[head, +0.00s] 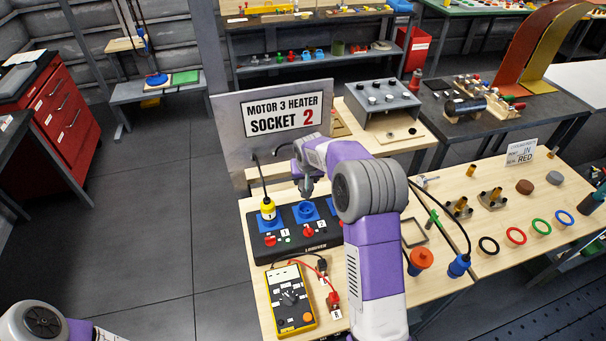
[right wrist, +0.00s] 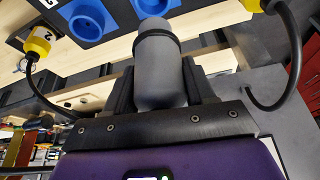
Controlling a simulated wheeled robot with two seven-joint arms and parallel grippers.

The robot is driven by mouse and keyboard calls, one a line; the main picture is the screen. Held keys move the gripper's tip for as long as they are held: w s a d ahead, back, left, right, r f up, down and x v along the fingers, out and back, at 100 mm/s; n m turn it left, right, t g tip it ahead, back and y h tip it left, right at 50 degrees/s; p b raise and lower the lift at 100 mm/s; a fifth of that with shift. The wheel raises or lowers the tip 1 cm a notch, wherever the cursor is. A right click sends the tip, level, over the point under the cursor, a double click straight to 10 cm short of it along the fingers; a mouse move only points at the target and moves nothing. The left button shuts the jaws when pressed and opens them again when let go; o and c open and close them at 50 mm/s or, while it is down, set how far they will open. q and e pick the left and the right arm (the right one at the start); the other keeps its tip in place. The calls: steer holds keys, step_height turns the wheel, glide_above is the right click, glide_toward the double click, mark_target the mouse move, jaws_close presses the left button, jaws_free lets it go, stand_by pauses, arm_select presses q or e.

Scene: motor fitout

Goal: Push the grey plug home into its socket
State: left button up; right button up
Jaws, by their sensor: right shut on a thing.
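The grey plug (right wrist: 160,72) is between the fingers of my right gripper (right wrist: 158,85), which is shut on it. In the right wrist view its far end points at a blue socket (right wrist: 156,5); I cannot tell whether it touches. In the head view my right gripper (head: 306,186) is above the black socket box (head: 318,246), over a blue socket (head: 305,211). The plug is not clearly visible there. Another blue socket (right wrist: 92,20) shows empty in the wrist view. My left gripper is out of view; only part of that arm shows at lower left.
A yellow plug (head: 267,209) with a cable stands at the box's left. Another yellow plug (right wrist: 40,42) shows in the wrist view. A sign (head: 285,118) reading "Motor 3 heater socket 2" stands behind. A yellow multimeter (head: 290,298) with leads lies in front.

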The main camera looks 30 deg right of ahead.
steer(key=shift+f+b, duration=0.45)
steer(key=shift+b, duration=0.05)
steer(key=b, duration=0.4)
glide_above(306, 211)
steer(key=shift+f, duration=2.5)
steer(key=shift+f+b, duration=1.7)
steer(key=shift+f, duration=0.35)
steer(key=o, duration=1.2)
steer(key=shift+v, duration=3.85)
